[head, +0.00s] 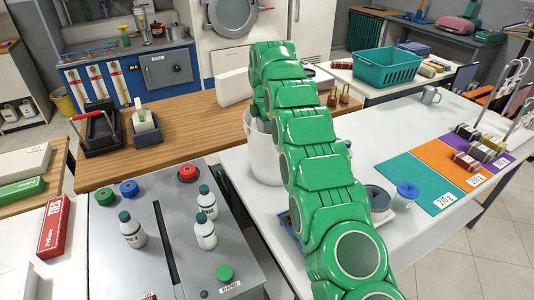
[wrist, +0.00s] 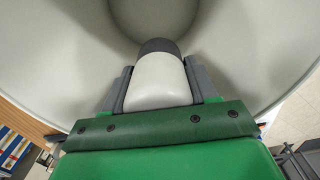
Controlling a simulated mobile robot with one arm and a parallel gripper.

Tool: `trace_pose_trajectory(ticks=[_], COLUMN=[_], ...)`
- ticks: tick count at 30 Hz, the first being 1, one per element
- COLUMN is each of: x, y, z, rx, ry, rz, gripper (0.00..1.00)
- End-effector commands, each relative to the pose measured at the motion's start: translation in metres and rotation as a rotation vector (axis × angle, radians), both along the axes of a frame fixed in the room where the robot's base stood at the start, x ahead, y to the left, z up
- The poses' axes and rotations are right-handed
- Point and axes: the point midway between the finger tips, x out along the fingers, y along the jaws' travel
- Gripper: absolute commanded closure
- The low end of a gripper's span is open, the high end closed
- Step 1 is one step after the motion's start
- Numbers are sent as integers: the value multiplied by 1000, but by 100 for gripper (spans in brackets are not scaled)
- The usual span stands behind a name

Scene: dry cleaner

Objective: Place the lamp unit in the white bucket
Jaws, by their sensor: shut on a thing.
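The white bucket (head: 262,158) stands on the white table in the head view, partly hidden behind my green arm. Its pale inner wall (wrist: 245,50) fills most of the wrist view. My gripper (wrist: 159,84) is shut on the lamp unit (wrist: 160,74), a pale rounded body with a dark grey end, gripped between the two grey fingers. The lamp unit points down over or into the bucket's mouth, with the bucket's floor beyond it. How far it is from the floor I cannot tell. In the head view the gripper and lamp unit are hidden.
A grey-lidded container (head: 377,198) and a blue-topped jar (head: 405,196) stand right of my arm. A teal basket (head: 387,68) is further back. Small bottles (head: 205,232) stand on the grey unit at front left.

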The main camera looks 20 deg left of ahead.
Motion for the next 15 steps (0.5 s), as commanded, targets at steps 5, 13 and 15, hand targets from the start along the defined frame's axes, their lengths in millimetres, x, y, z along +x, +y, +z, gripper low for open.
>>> trace_pose_trajectory(ticks=[5,13,15], x=[-2,-1,-1], y=[0,0,1], z=[-29,-84,-96], rx=[-3,-2,-1], ry=[3,2,2], rz=[1,0,-1], gripper=[81,81,81])
